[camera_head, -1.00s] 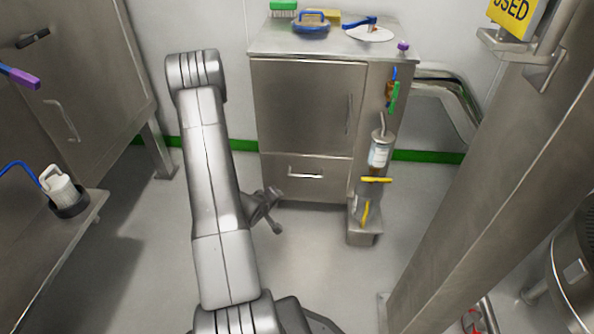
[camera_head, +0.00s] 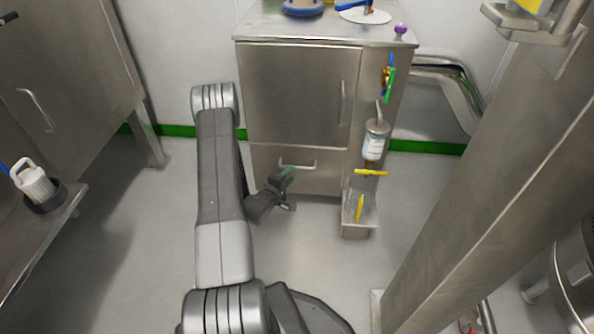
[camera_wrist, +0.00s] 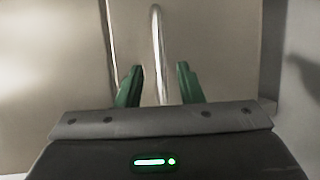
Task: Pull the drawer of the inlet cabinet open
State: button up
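The inlet cabinet (camera_head: 290,100) is a steel cabinet against the back wall, with a tall door above and a drawer (camera_head: 325,182) below. The drawer front looks flush with the cabinet, so it is shut. Its bar handle (camera_head: 299,163) runs level across the upper part of the drawer front. My gripper (camera_head: 286,180) is just in front of the drawer, by the left part of the handle. In the wrist view, the handle (camera_wrist: 158,50) runs down the picture between the two green fingers of my gripper (camera_wrist: 158,84). The fingers are open, with gaps on both sides of the bar.
A filter housing (camera_head: 374,142) and yellow-handled valves (camera_head: 370,172) sit on the cabinet's right side, close to the drawer. A steel post (camera_head: 490,170) stands at the right. A bench with a white jug (camera_head: 33,182) is at the left. The floor before the drawer is clear.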

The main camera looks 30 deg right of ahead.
aim_at(297, 167)
jog(key=b+x, duration=0.1)
jog(key=x, duration=0.5)
jog(key=shift+w+d, duration=0.15)
jog(key=shift+d, duration=0.05)
grip_shut()
